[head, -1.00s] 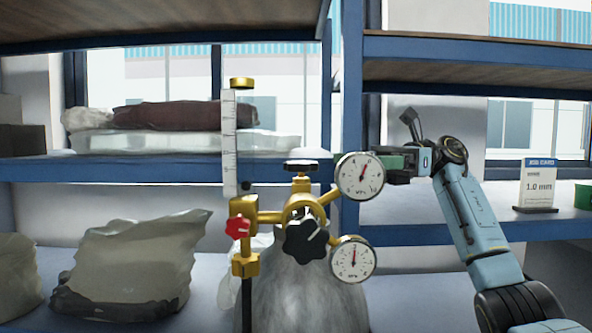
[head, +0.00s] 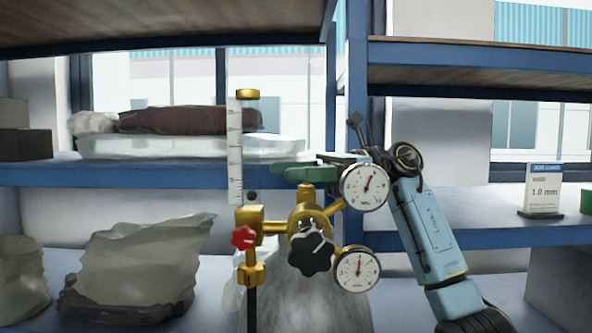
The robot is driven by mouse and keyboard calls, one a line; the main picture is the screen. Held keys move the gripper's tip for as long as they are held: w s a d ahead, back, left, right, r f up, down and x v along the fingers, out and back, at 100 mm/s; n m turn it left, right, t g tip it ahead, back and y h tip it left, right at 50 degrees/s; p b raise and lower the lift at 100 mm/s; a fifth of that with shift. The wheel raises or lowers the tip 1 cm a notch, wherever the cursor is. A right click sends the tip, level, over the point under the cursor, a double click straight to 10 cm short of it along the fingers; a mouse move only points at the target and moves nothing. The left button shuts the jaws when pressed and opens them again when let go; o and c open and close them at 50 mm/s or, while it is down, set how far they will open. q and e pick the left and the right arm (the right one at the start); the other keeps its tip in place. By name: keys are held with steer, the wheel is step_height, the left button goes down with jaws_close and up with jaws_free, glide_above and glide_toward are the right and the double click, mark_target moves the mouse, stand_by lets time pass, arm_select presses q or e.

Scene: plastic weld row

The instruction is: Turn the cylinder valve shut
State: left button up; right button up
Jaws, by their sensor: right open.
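A grey gas cylinder (head: 300,302) stands in the middle with a brass valve body (head: 306,196) on top. The black handwheel on top of the valve is now hidden behind my right gripper's green fingers. My right gripper (head: 290,172) is open and reaches in from the right at the height of that handwheel, around or just in front of it; I cannot tell which. The brass regulator carries a black star knob (head: 311,250), a red knob (head: 243,238), an upper gauge (head: 364,187) and a lower gauge (head: 357,270). My left gripper is not in view.
A clear flow tube (head: 235,150) stands upright left of the valve, near my fingertips. A blue shelf post (head: 357,85) rises behind. Wrapped bundles (head: 190,120) lie on the left shelf, a plastic-covered lump (head: 140,260) below. A 1.0 mm sign (head: 543,190) stands right.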

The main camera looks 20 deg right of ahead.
steer(key=shift+c, duration=0.3)
steer(key=c, duration=0.9)
steer(key=shift+t, duration=0.3)
steer(key=shift+w+f+m+t+h+b, duration=0.15)
steer(key=shift+m+t+h+b, duration=0.15)
steer(key=shift+m+t+b, duration=0.8)
steer(key=m+t, duration=0.1)
steer(key=t, duration=0.1)
steer(key=shift+d+t+h, duration=0.1)
steer(key=shift+t+h, duration=0.2)
steer(key=shift+h, duration=0.1)
steer(key=shift+w+m+t+h+b, duration=0.15)
steer(key=shift+m+t+h+b, duration=0.15)
steer(key=shift+m+t+h, duration=0.6)
steer(key=shift+w+d+m+t+h, duration=0.15)
steer(key=shift+m+t+h, duration=0.75)
steer(key=shift+t, duration=0.25)
steer(key=shift+w+d+m+t+h, duration=0.1)
steer(key=shift+m+t+h, duration=0.6)
steer(key=shift+m+t, duration=0.4)
steer(key=shift+t+h, duration=0.25)
steer(key=shift+h, duration=0.05)
